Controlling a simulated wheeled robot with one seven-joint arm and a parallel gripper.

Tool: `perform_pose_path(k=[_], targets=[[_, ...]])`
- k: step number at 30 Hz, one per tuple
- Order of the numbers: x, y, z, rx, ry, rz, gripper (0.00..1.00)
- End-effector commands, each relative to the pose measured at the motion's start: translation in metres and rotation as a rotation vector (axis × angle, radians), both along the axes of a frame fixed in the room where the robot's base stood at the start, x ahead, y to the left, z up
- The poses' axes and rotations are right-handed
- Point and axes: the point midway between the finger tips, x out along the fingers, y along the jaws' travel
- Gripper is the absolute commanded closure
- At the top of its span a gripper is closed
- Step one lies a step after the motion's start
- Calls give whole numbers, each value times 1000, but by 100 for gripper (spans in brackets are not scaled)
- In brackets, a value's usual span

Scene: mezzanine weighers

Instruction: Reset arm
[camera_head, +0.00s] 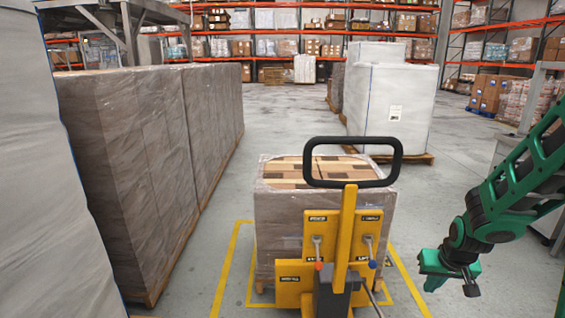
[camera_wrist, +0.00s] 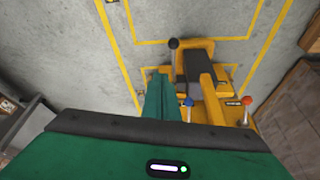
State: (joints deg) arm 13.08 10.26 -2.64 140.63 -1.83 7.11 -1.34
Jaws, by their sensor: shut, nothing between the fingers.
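My green arm reaches in from the right in the head view, bent with its end pointing down. My gripper (camera_head: 436,282) hangs in the air to the right of a yellow pallet truck (camera_head: 345,222) with a black loop handle, apart from it in that view. In the wrist view, my gripper (camera_wrist: 162,82) is shut and empty, its green fingers together. The yellow truck body shows there beside the fingers, with black, blue and red knobs. Whether the fingers touch the truck cannot be told from that view.
A wrapped pallet load (camera_head: 280,215) stands behind the truck inside yellow floor lines (camera_head: 228,265). Tall wrapped loads (camera_head: 140,150) line the left. White wrapped stacks (camera_head: 400,110) stand behind right. A grey frame (camera_head: 510,150) is at the right. Open floor (camera_head: 285,115) lies farther back.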

Motion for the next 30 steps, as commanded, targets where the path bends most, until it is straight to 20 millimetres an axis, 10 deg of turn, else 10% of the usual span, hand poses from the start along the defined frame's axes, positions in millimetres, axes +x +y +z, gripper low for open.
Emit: perform_pose_path(k=[21,30], targets=[[-243,-9,130,108,314,-281,100],[-274,-1,138,147,355,-314,100]])
